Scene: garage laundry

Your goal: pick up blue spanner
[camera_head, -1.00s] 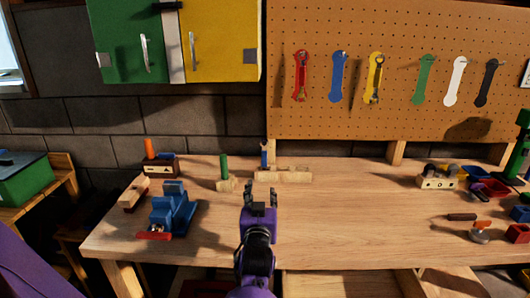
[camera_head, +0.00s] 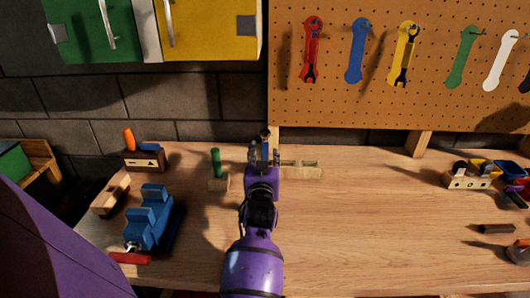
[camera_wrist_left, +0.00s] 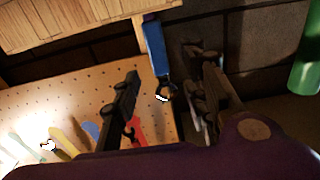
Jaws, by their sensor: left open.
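The blue spanner (camera_head: 265,150) stands upright in a wooden holder (camera_head: 300,170) at the back of the workbench. My left gripper (camera_head: 264,157) is open at the spanner, with a finger on each side of it in the head view. In the left wrist view the blue spanner (camera_wrist_left: 155,48) shows with its dark open-ended head between the two spread fingers of my left gripper (camera_wrist_left: 168,95). I cannot tell whether either finger touches it. The holder's slot is partly hidden behind the gripper in the head view. My right gripper is not in view.
A green-handled tool (camera_head: 216,163) stands close left of the gripper. A blue vise (camera_head: 150,220) and an orange-handled tool (camera_head: 129,139) are further left. The pegboard (camera_head: 300,105) behind carries red and yellow spanners and a flat blue spanner shape (camera_head: 357,50). The bench middle is clear.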

